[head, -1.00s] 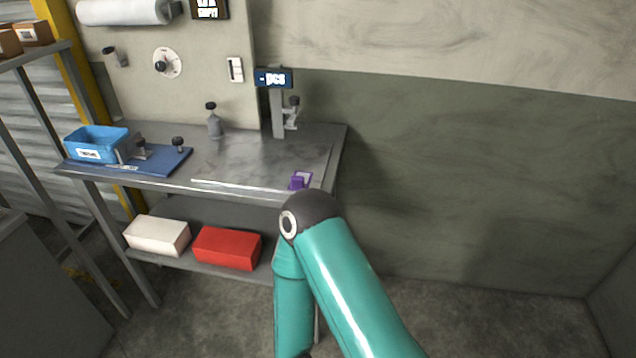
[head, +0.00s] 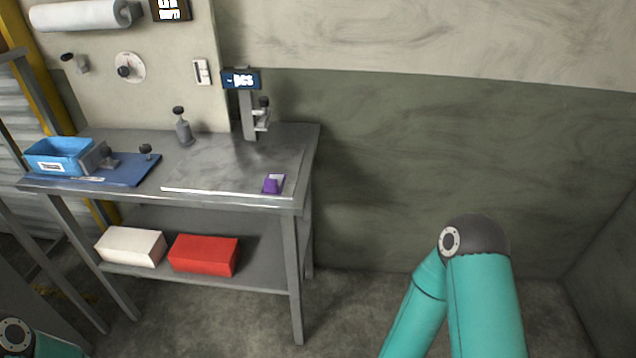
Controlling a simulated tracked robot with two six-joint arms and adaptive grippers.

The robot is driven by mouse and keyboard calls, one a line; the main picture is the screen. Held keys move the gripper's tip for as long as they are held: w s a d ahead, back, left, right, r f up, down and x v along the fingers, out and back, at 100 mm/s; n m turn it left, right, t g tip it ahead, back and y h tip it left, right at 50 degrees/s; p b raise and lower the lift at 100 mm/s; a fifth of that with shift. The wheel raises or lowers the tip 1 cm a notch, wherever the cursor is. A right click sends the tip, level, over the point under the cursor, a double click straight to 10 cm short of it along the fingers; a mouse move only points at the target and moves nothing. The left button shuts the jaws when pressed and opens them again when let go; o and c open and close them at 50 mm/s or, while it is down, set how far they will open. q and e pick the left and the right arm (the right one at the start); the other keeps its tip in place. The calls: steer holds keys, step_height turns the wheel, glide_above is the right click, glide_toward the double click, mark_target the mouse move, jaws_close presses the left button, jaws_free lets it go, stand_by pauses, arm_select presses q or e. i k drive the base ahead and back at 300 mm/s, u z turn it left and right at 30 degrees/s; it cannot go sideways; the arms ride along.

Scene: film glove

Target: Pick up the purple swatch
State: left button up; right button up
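The small purple swatch (head: 272,184) lies at the front right corner of the grey metal workbench (head: 225,158) in the head view. It seems to rest on or beside a pale piece, too small to tell which. Nothing of mine touches it. My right arm shows at the lower right as teal links with a dark joint, well to the right of the bench. A bit of my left arm shows in the bottom left corner. Neither gripper is in the picture.
A blue bin (head: 60,157) stands on a blue mat (head: 135,170) at the bench's left. A grey bottle-like object (head: 183,130) and a post with a display (head: 241,80) stand at the back. White (head: 130,247) and red (head: 203,255) boxes lie on the lower shelf.

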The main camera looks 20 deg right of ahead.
mark_target(273, 184)
steer(key=z, duration=0.2)
steer(key=i, duration=1)
steer(key=u, duration=0.1)
